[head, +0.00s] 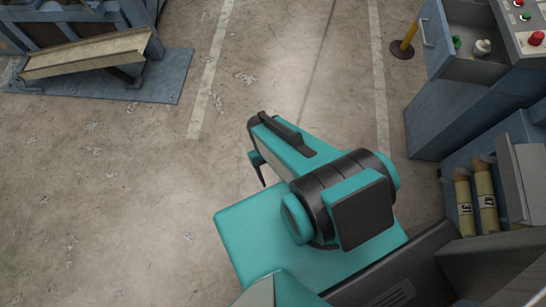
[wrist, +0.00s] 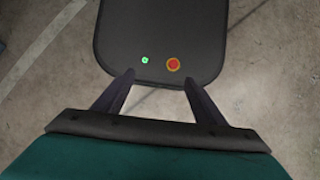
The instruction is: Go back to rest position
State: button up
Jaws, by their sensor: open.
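My gripper (wrist: 158,76) is open and empty in the wrist view, its two dark fingers spread apart with nothing between them. It points down over a dark rounded panel of my own body, which carries a small green light and a red button. In the head view my teal and black arm is folded close above my teal base, in the lower middle of the picture. One thin dark finger (head: 262,175) shows at the left of the arm there; the rest of the gripper is mostly hidden.
A blue machine with a sloping metal chute (head: 88,52) stands at upper left. At right are an open drawer (head: 470,68) holding small bottles, a control panel (head: 530,25), numbered tubes (head: 486,196) in a bin, and a yellow post (head: 407,42). The concrete floor (head: 110,190) is clear at left.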

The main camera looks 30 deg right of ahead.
jog(key=shift+f, duration=0.1)
jog(key=shift+f+b, duration=0.25)
jog(key=shift+b, duration=0.1)
dwell(0.4)
jog(key=c, duration=0.8)
jog(key=shift+d, duration=0.1)
jog(key=shift+c, duration=0.2)
